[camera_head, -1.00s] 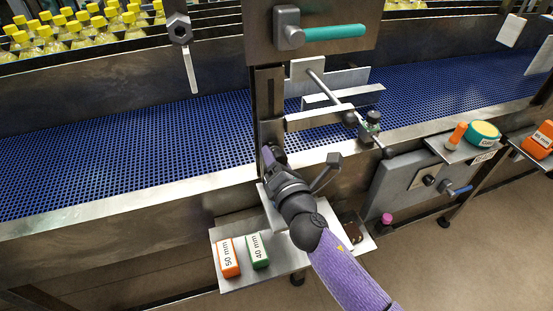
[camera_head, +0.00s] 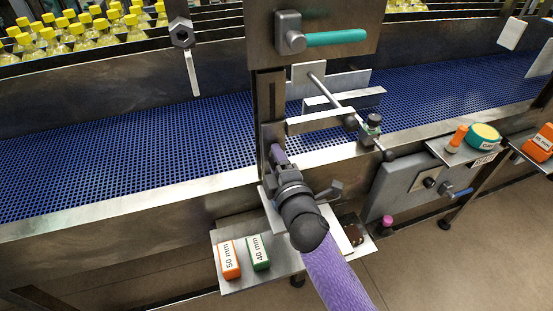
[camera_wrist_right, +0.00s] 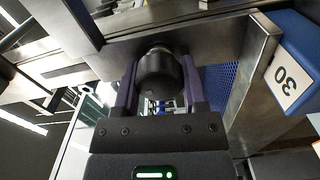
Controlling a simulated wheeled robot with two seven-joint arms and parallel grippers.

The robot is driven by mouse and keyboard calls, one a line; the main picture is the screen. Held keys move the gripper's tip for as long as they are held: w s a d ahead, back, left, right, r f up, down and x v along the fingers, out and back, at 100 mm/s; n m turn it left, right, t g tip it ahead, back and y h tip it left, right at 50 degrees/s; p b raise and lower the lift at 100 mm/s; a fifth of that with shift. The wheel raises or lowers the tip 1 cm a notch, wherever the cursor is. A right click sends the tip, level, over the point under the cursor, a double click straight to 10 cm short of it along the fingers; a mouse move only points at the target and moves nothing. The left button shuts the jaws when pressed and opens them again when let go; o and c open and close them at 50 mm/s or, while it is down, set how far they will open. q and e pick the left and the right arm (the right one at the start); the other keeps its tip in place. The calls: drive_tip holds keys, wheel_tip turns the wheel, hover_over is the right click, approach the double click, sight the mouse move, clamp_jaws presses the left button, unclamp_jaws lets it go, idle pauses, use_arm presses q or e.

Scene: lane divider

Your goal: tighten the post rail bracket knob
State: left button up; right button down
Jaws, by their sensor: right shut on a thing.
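The bracket knob, a dark round cap (camera_wrist_right: 160,76), sits between the purple fingers of my right gripper (camera_wrist_right: 158,88) in the right wrist view. The fingers are shut on its two sides, and its stem meets a steel plate just beyond. In the head view my right gripper (camera_head: 279,154) reaches the lower part of the upright steel post (camera_head: 269,95), and the knob is mostly hidden there by the gripper. A rail rod (camera_head: 330,90) with a clamp runs to the right of the post. My left gripper is not in view.
A blue conveyor belt (camera_head: 120,140) runs behind. A teal-handled lever (camera_head: 335,38) is above. Orange 50 mm (camera_head: 228,262) and green 40 mm (camera_head: 259,253) blocks lie on a low shelf. A blue block marked 30 (camera_wrist_right: 296,65) shows at the wrist view's right.

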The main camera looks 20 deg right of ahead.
drive_tip(key=shift+f+m, duration=0.1)
drive_tip(key=shift+m, duration=0.5)
drive_tip(key=shift+c, duration=0.7)
unclamp_jaws()
drive_tip(key=shift+s, duration=0.1)
drive_tip(key=s, duration=1)
drive_tip(key=shift+d+p, duration=0.15)
drive_tip(key=shift+p, duration=0.15)
